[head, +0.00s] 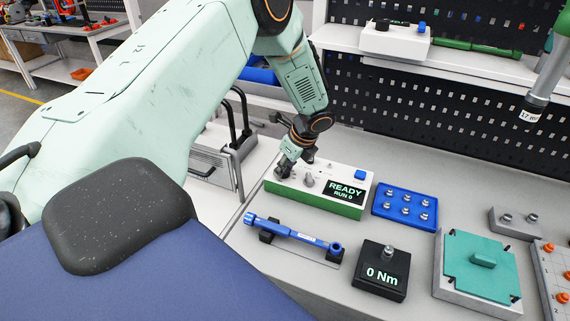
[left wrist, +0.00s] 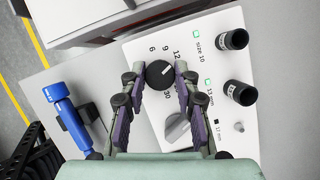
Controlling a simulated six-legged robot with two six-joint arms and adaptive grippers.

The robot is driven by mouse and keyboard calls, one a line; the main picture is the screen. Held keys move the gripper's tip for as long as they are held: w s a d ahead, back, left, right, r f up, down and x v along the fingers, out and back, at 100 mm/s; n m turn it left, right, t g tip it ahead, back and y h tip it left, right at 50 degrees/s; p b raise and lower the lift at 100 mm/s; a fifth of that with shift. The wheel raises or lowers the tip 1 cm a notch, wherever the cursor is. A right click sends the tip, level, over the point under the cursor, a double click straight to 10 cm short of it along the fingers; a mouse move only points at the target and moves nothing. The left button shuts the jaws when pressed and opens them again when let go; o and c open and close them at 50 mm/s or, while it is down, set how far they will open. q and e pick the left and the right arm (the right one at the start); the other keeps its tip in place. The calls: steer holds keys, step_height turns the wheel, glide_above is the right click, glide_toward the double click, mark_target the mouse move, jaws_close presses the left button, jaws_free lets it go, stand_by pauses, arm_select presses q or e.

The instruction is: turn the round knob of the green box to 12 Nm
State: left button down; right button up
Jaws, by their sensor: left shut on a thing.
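The green box (head: 315,204) has a white top with a display reading READY, RUN 0. Its round black knob (left wrist: 159,75) shows in the left wrist view, with a white mark directed to the upper right, roughly toward the 12. Scale figures 6, 9, 12 and 30 are readable around it; others are hidden by the fingers. My left gripper (left wrist: 159,73) is shut on the knob, one finger on each side. In the head view my left gripper (head: 286,167) is at the box's left end and mostly hides the knob. My right gripper is not in view.
A grey pointed handle (left wrist: 177,128) and two black sockets (left wrist: 235,40) stand near the knob. A blue wrench (head: 290,234) lies in front of the box. A 0 Nm display block (head: 380,273) and blue tray (head: 404,203) stand to the right.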

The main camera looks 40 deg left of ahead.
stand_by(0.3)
arm_select(q)
steer(key=c, duration=1)
jaws_free()
steer(key=shift+d+r, duration=0.1)
steer(key=v, duration=1.2)
steer(key=shift+w, duration=0.1)
